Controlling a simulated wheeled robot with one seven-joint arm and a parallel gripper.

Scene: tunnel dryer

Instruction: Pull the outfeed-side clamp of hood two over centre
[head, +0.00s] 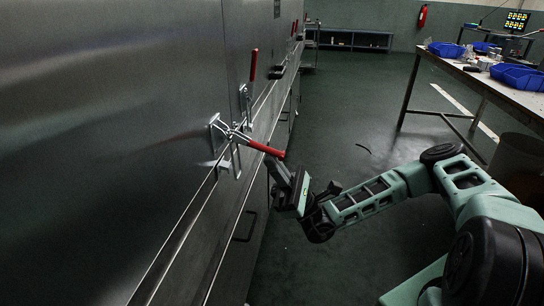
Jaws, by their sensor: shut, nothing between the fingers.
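The nearest toggle clamp (232,133) is a bright metal linkage on the dryer's steel side. Its red handle (265,149) sticks out from the wall, sloping slightly down to the right. A metal catch (229,165) sits just below the clamp. My gripper (276,170) is just below the outer end of the red handle, with its dark fingers pointing up and left. The fingers are shut and hold nothing. I cannot tell whether they touch the handle. A second clamp farther along has its red handle (254,65) standing upright. No label shows which hood is which.
More red clamp handles (294,28) show farther down the dryer wall. A dark pull handle (245,226) is on the lower panel. A workbench (455,70) with blue bins (447,50) stands at the right. The green floor (345,100) between is mostly open.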

